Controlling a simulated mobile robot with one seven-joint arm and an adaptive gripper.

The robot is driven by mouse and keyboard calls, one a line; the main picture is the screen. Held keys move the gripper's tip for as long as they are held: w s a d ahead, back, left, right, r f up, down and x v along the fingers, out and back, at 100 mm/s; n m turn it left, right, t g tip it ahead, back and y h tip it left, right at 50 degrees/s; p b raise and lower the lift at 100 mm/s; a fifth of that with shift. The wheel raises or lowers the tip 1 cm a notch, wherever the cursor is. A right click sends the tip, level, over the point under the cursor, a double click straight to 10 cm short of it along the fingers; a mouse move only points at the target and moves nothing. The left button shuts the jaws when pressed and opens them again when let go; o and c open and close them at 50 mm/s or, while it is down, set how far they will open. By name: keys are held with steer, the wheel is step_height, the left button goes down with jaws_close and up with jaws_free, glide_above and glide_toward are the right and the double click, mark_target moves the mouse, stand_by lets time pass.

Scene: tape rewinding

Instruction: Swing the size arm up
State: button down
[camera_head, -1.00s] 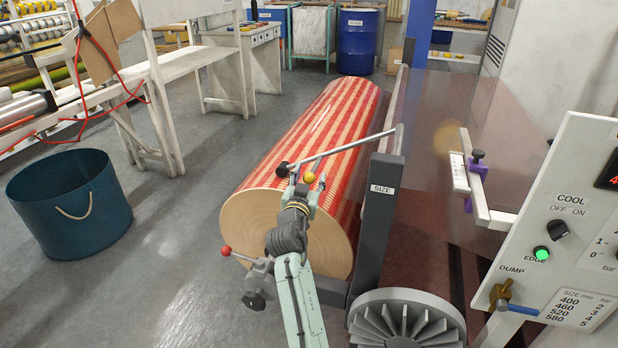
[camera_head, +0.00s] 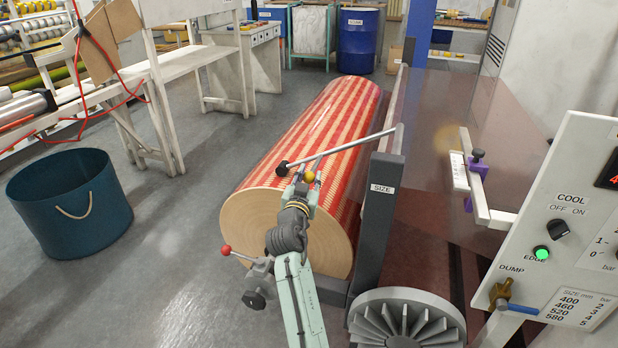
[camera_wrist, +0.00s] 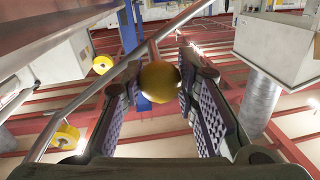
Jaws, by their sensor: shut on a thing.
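The size arm (camera_head: 345,147) is a thin metal rod that slants over the near end of the striped roll. Its bent right end is at the dark post labelled SIZE (camera_head: 378,215), and a black knob (camera_head: 282,168) is at its left end. My gripper (camera_head: 304,187) is at the rod's left part, beside a yellow ball knob (camera_head: 309,177). In the wrist view the yellow ball (camera_wrist: 160,82) sits between my fingers, with the rod passing behind it. My gripper is shut on the yellow knob.
The red and cream striped roll (camera_head: 325,125) lies beneath my gripper. A grey finned wheel (camera_head: 405,325) is at the front. The control panel (camera_head: 575,200) stands at the right. A blue tub (camera_head: 75,205) is on the floor at the left, with open floor between.

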steer(key=shift+w+a+r, duration=0.1)
steer(key=shift+a+r, duration=0.2)
steer(key=shift+r, duration=0.15)
step_height(320, 180, up, 21)
steer(key=a+m+b, duration=0.1)
steer(key=m+b, duration=0.1)
steer(key=m, duration=0.8)
steer(key=shift+w+f+m+t+h+b, duration=0.2)
steer(key=shift+m+t+h+b, duration=0.1)
steer(key=shift+t+h+b, duration=0.1)
steer(key=shift+s+r, duration=0.1)
steer(key=c, duration=1.4)
jaws_free()
steer(key=shift+o, duration=0.9)
